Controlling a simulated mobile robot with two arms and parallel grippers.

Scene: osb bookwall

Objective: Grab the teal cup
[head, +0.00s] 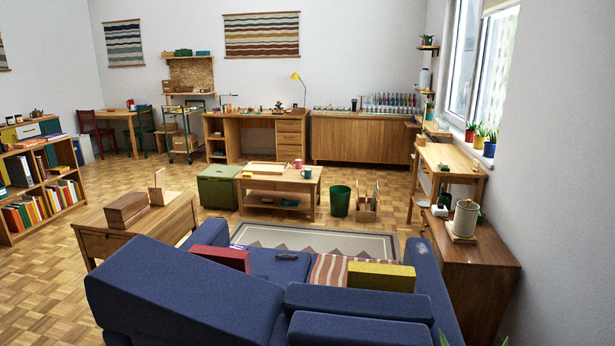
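A small teal cup (306,173) stands near the right end of the low wooden coffee table (265,186), in the middle of the head view. A pinkish-red mug (298,163) stands just behind it and to its left. The cup is small at this distance, so its handle and contents cannot be made out clearly. Neither of my grippers is in view.
A blue sofa (190,290) fills the foreground, with a patterned rug (320,240) between it and the coffee table. A green bin (340,201) stands right of the table and a green storage box (217,187) left. A wooden cabinet (470,265) lines the right wall.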

